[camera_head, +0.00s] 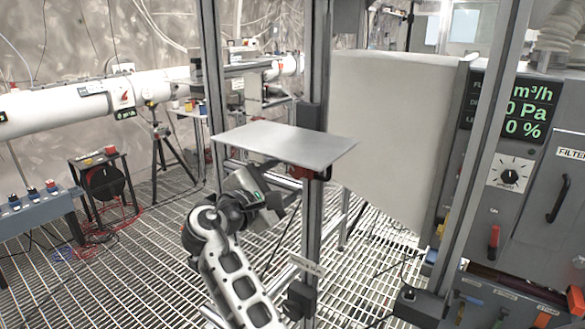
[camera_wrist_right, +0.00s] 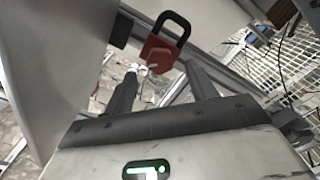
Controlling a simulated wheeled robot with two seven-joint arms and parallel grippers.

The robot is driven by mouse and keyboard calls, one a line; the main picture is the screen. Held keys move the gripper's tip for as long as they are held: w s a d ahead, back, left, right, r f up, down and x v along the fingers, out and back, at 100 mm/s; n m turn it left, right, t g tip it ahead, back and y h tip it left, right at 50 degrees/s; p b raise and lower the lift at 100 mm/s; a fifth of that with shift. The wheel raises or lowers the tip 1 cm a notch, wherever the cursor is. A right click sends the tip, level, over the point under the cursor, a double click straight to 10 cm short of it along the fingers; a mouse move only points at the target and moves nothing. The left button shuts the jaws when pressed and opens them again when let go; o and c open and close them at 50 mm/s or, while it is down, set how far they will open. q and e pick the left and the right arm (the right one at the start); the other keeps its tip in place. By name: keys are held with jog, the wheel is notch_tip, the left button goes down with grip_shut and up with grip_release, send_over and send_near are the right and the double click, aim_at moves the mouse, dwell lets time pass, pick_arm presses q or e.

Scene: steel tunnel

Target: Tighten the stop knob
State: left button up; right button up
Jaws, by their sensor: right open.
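A red knob-like part with a black loop (camera_wrist_right: 160,50) shows in the right wrist view, just beyond my fingertips. In the head view a bit of red (camera_head: 300,172) shows under the grey plate (camera_head: 285,143) at the upright metal post, and the plate hides most of it. My right gripper (camera_head: 287,195) is below the plate, close to the post. In the right wrist view its two fingers (camera_wrist_right: 160,72) are apart with a gap between them, facing the red part. I cannot tell whether they touch it. My left gripper is not in view.
Upright metal posts (camera_head: 212,90) frame the plate. A grey cabinet (camera_head: 530,200) with a display, dial and handles stands at right beside a large pale panel (camera_head: 385,130). A small table with a black reel (camera_head: 105,180) stands at left. The grating floor has open room at left.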

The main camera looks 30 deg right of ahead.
aim_at(295, 173)
pick_arm(q)
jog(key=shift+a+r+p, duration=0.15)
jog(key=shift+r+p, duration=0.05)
jog(key=shift+p, duration=0.1)
pick_arm(e)
jog(key=shift+x, duration=1.9)
jog(key=c, duration=1)
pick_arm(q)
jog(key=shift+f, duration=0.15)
pick_arm(e)
jog(key=shift+f, duration=0.1)
